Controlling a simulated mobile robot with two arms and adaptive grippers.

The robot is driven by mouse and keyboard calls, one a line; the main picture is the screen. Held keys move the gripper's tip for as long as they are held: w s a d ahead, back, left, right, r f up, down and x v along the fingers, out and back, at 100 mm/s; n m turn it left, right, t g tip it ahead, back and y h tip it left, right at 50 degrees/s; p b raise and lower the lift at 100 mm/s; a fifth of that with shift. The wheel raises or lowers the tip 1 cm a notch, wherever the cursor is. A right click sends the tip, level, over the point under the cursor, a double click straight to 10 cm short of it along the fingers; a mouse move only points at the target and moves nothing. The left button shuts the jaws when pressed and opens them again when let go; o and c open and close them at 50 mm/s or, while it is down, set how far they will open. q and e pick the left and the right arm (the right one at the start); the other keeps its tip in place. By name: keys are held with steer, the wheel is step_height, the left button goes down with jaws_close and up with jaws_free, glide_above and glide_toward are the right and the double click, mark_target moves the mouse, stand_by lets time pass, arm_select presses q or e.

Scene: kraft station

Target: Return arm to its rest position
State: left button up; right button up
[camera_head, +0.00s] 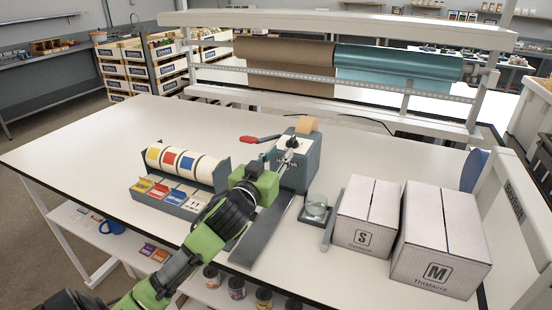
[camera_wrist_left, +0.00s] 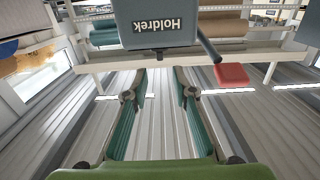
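My left arm, green and black, reaches in from the bottom left over the white table (camera_head: 90,160). My left gripper (camera_head: 284,152) is up in front of the grey tape dispenser (camera_head: 300,172) with its red handle (camera_head: 249,139). In the left wrist view the two fingers of the left gripper (camera_wrist_left: 159,97) stand apart with nothing between them. I cannot tell if the gripper touches the dispenser. My right gripper is not in view.
A label roll holder (camera_head: 184,170) stands left of the gripper. The table's left side is clear.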

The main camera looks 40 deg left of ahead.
arm_select(q)
steer(key=shift+v, duration=0.9)
